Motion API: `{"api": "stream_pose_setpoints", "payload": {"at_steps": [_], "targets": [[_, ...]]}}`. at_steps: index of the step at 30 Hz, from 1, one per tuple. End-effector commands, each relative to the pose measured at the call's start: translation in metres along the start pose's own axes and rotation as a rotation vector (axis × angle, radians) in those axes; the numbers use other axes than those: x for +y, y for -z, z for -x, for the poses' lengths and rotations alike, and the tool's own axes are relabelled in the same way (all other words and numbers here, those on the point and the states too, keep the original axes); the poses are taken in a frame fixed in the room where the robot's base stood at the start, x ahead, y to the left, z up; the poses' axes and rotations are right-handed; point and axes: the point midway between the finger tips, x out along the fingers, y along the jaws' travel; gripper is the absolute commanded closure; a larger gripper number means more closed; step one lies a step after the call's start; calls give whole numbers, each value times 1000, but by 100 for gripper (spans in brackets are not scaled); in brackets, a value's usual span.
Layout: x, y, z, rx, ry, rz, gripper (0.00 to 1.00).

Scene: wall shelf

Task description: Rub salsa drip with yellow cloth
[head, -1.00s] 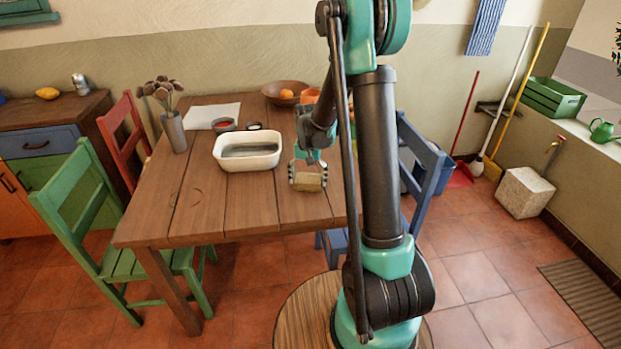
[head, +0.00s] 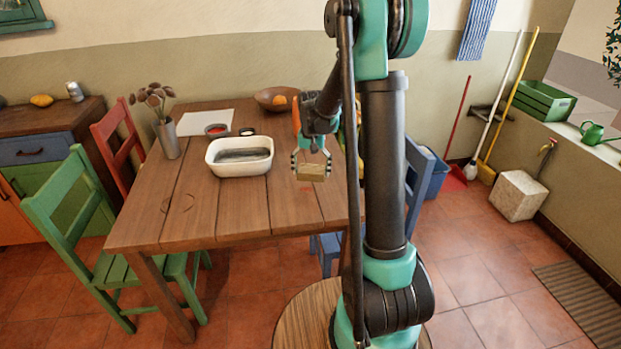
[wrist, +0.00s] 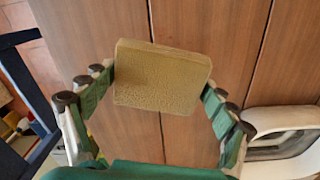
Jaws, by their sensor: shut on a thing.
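My gripper (head: 312,167) is shut on a tan-yellow block-like pad (head: 311,173), which I take to be the yellow cloth. In the wrist view the pad (wrist: 160,78) is pinched between the two fingers, with wood planks behind it. The gripper is over the right part of the wooden table, right of the white tub. A faint reddish mark (head: 307,189), perhaps the salsa drip, shows on the table just in front of the pad. I cannot tell whether the pad touches the table.
The white tub (head: 211,160) holds grey contents. A small dish of red sauce (head: 216,130), a fruit bowl (head: 268,100) and a flower vase (head: 167,138) stand farther back. Green (head: 72,210), red and blue chairs (head: 425,165) surround the table. The front planks are clear.

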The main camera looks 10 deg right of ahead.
Motion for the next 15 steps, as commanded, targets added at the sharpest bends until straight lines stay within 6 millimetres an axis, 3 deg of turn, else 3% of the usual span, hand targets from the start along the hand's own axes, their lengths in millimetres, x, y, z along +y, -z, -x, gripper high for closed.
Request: {"api": "stream_pose_setpoints", "payload": {"at_steps": [7,15], "targets": [[2,5,22,0,0,0,46],[2,6,26,0,0,0,46]]}}
